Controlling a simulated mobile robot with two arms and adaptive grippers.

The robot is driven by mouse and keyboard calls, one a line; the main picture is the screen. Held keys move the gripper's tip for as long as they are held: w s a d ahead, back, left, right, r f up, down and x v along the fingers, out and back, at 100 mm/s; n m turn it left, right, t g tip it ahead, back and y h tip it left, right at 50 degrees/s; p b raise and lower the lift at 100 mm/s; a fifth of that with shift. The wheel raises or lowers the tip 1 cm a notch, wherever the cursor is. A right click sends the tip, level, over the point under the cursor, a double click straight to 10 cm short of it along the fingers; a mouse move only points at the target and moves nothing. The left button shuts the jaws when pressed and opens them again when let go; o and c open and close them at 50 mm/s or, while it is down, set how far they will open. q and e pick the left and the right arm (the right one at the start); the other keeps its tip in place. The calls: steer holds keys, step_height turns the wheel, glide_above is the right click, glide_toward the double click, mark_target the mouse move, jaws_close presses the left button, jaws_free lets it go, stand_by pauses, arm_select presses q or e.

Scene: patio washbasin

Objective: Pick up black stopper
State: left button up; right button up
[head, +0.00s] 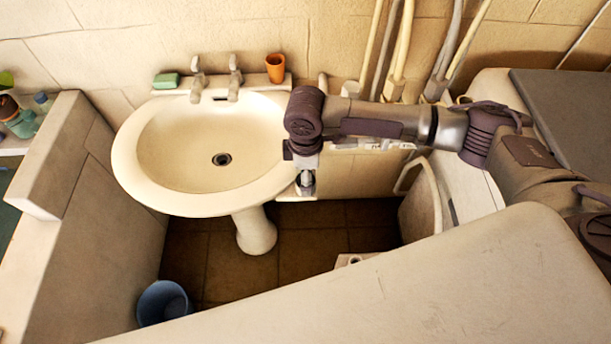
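The white washbasin (190,205) stands on a pedestal against the tiled wall. A small dark round piece (222,159) with a lighter centre sits at the bottom of its bowl; I cannot tell whether it is the black stopper or the bare drain. No other black stopper is clear to me. My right arm reaches in from the right, and its gripper (306,184) points down just beside the basin's right rim, apart from the dark piece. The fingers are small and partly hidden by the wrist, so their opening is unclear. My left gripper is out of view.
Two taps (234,78), a green soap (166,81) and an orange cup (275,67) line the basin's back edge. Pipes (403,45) run up the wall. A blue bucket (163,302) stands on the brown floor. A low wall (62,150) bounds the left. The bowl is otherwise empty.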

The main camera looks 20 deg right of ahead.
steer(key=c, duration=1.4)
